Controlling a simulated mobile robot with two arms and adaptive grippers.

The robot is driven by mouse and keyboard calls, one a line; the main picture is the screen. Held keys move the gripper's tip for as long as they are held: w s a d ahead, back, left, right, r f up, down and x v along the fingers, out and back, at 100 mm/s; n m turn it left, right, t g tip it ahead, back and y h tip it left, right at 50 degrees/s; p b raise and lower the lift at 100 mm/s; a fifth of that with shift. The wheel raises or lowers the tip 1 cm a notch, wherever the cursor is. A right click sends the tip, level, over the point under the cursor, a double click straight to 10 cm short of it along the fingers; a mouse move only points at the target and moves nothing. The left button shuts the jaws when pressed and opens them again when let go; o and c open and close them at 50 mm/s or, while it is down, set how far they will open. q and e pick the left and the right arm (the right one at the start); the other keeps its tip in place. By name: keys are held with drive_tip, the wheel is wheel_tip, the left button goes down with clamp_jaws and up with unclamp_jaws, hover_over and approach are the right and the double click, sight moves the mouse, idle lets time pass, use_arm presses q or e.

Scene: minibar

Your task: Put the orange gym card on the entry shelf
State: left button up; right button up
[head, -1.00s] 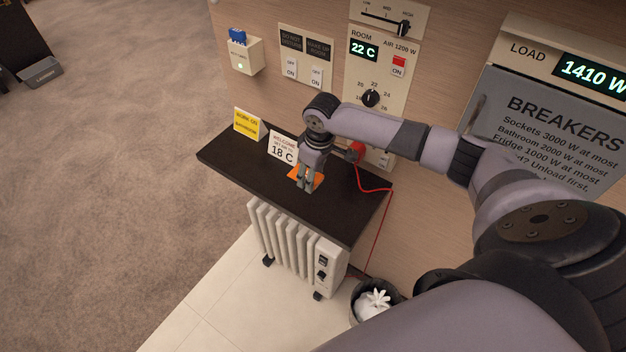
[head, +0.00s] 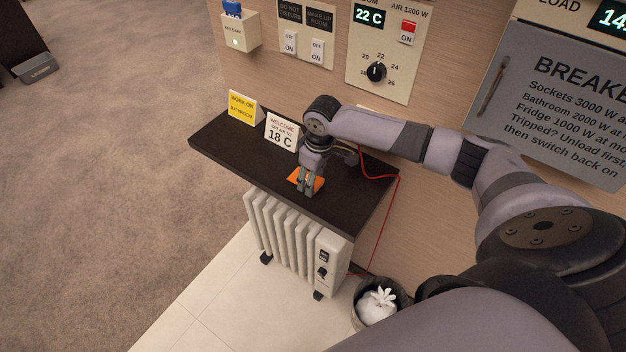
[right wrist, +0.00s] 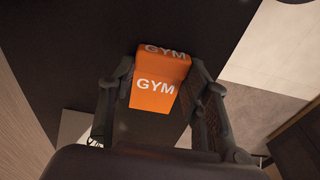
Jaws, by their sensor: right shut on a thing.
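The orange gym card (head: 296,181) is at the dark entry shelf (head: 228,138), near its front edge in the head view. My right gripper (head: 308,190) points down over the shelf and is shut on the card. In the right wrist view the card (right wrist: 155,92) sits between the two fingers (right wrist: 160,100), with white GYM lettering on two faces. The card is low over the shelf top; I cannot tell whether it touches. My left gripper is not in view.
A yellow card (head: 242,107) and a white welcome card (head: 281,131) stand at the shelf's back left. A red cable (head: 397,200) hangs at the right end. A white radiator (head: 290,240) stands below, beside a bin (head: 377,302). The shelf's left part is clear.

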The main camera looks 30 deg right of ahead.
sight(317, 184)
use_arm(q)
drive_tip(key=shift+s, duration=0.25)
use_arm(e)
drive_tip(key=shift+f, duration=0.1)
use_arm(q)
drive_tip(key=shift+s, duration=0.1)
use_arm(e)
drive_tip(key=o, duration=0.8)
drive_tip(key=shift+o, duration=0.2)
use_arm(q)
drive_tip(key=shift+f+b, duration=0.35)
use_arm(e)
wheel_tip(317, 184, up, 12)
drive_tip(key=s, duration=0.1)
drive_tip(key=shift+s+d, duration=0.15)
drive_tip(key=shift+d, duration=0.1)
